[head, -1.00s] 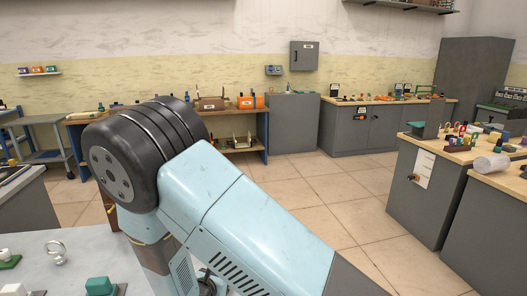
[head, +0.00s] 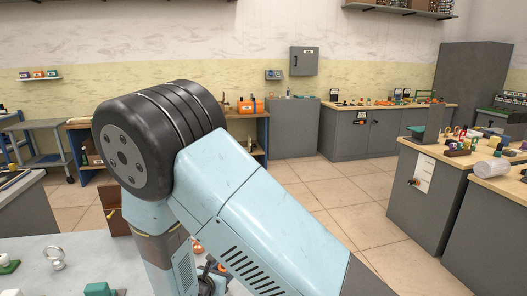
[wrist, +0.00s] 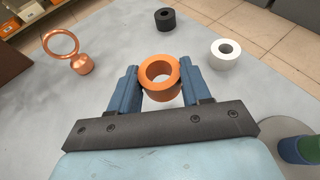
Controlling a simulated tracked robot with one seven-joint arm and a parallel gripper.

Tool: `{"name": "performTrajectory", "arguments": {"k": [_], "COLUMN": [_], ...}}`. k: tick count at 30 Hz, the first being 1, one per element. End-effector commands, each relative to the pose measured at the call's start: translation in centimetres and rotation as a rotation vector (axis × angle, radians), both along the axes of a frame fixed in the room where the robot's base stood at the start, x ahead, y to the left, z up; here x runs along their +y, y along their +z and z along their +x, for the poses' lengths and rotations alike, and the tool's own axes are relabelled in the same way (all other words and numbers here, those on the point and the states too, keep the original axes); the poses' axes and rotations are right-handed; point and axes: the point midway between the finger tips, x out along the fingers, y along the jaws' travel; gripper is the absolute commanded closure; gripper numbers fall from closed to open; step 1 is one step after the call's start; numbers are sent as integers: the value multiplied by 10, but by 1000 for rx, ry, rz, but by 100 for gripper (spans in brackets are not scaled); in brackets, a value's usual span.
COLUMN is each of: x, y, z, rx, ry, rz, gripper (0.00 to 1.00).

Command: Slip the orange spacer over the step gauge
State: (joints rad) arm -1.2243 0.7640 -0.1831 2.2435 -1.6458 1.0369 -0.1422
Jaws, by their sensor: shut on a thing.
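The orange spacer (wrist: 160,94) is a thick ring between the two blue fingers of my gripper (wrist: 160,73) in the wrist view. My gripper is shut on it, one finger on each side, with its hole facing the camera. The spacer appears above the grey table top (wrist: 90,100); its exact height cannot be told. I cannot clearly identify the step gauge. In the head view my arm hides the spacer.
In the wrist view, a copper ring on a stem (wrist: 62,43) stands at left, a white ring (wrist: 225,54) at right and a black ring (wrist: 165,19) at the far edge. In the head view, a silver eye piece (head: 55,258) and a green block (head: 98,290) stand at lower left.

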Motion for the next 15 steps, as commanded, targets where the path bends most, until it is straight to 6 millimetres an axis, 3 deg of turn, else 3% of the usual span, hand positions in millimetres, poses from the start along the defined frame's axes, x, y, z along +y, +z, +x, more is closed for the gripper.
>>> {"name": "performTrajectory", "arguments": {"k": [15], "x": [0], "y": [15], "z": [0], "rx": [0], "ry": [0], "rz": [0], "gripper": [89]}}
